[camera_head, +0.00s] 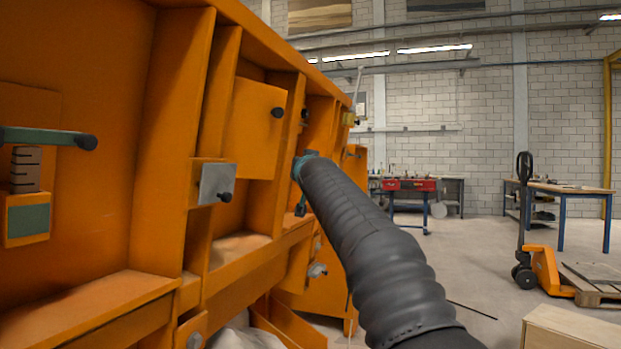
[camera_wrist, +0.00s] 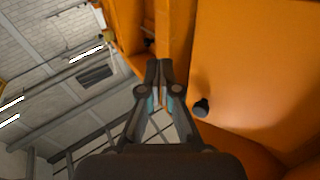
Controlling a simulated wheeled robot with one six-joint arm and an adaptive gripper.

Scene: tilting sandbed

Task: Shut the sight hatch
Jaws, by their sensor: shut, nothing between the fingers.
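An orange hatch panel (camera_head: 255,130) with a black knob (camera_head: 278,113) near its right edge is on the orange machine, between upright ribs. I take it for the sight hatch; how far it stands open is unclear. In the wrist view, a large orange panel (camera_wrist: 255,70) with a black knob (camera_wrist: 201,107) fills the right side. My gripper (camera_wrist: 160,66) is shut and empty, its fingertips left of and above that knob, apart from it in the picture. In the head view my gripper (camera_head: 303,168) is right of the hatch and mostly hidden by my arm.
A grey plate with a black knob (camera_head: 216,184) sits below the hatch. A teal bar handle (camera_head: 45,137) sticks out at far left. Orange ribs and ledges stand close around my gripper. A pallet truck (camera_head: 548,270) and workbenches stand right, with open floor between.

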